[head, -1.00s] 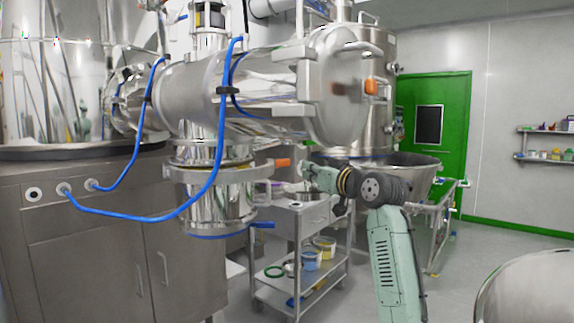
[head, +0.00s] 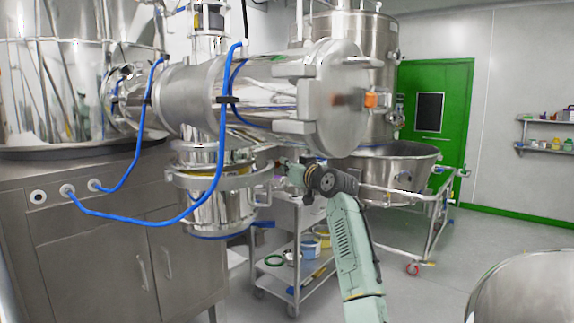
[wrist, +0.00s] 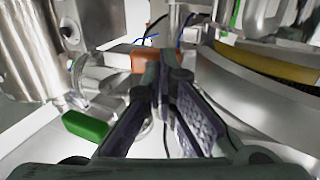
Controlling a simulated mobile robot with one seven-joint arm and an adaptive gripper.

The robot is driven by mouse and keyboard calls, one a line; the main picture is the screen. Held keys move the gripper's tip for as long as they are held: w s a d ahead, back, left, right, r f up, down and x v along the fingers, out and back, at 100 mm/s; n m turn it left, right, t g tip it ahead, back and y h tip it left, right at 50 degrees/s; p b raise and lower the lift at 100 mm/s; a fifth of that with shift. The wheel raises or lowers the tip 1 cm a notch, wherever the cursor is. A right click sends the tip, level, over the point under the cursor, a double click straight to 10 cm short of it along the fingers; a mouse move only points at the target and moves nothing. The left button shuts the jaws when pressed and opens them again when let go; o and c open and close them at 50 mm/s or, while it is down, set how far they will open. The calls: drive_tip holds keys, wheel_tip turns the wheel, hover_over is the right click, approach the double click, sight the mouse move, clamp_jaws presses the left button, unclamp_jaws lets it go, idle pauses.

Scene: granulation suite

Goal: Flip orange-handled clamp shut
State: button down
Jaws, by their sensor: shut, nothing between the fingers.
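The clamp ring (head: 205,181) goes around the upright steel vessel below the horizontal cylinder. Its orange handle (wrist: 145,60) shows in the wrist view just past my fingertips, partly covered by them. In the head view this handle is hidden behind my gripper. My gripper (head: 282,168) is at the right side of the ring, where the handle stuck out. In the wrist view my gripper (wrist: 163,75) has its fingers together and empty, close to the handle; I cannot tell if they touch. A yellow band (wrist: 265,66) lies along the vessel at the right of the wrist view.
Another orange block (head: 371,100) sits on the cylinder's end door. Blue hoses (head: 140,217) hang in front of the vessel. A steel trolley (head: 300,222) stands behind my gripper, and a conical bowl (head: 395,165) behind my arm. Floor at right is open.

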drive_tip(key=shift+w, duration=0.1)
drive_tip(key=x, duration=0.3)
drive_tip(key=shift+w+r, duration=0.15)
drive_tip(key=shift+w, duration=0.15)
drive_tip(key=shift+w+a, duration=0.25)
drive_tip(key=shift+w, duration=0.05)
drive_tip(key=shift+s, duration=0.1)
